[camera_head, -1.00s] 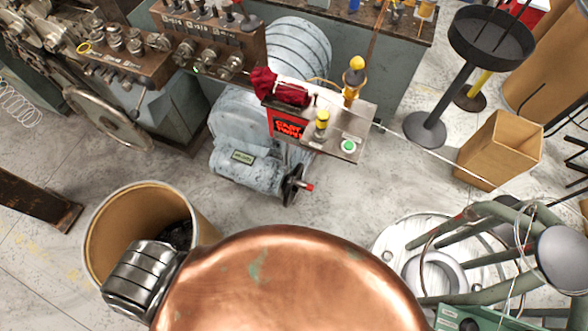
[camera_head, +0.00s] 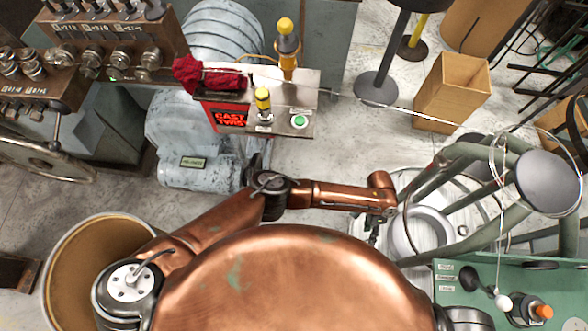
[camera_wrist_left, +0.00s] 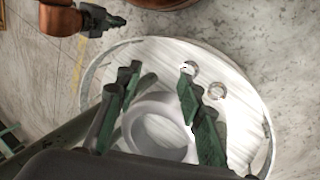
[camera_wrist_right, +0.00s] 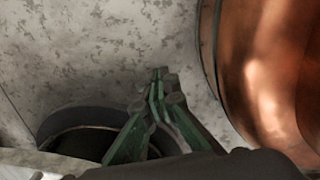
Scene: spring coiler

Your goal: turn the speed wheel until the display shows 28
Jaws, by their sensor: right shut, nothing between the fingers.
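The dark speed wheel (camera_head: 253,170) sits at the right end of the pale blue motor housing in the head view. My left arm mostly hides it, and its red handle does not show. A small greenish display (camera_head: 193,162) is on the housing; its digits are too small to read. My left gripper (camera_head: 374,228) is right of the wheel, over the round metal turntable, apart from the wheel. In the left wrist view its green fingers (camera_wrist_left: 158,80) are spread and empty. In the right wrist view my right gripper (camera_wrist_right: 160,75) is shut and empty, over the floor.
A control box (camera_head: 300,103) with a lit red sign, yellow-capped parts and a green button stands above the wheel. A cardboard drum (camera_head: 62,270) is at lower left. Green tubes (camera_head: 455,165) rise over the turntable (camera_wrist_left: 230,90). A green panel (camera_head: 455,252) is at lower right.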

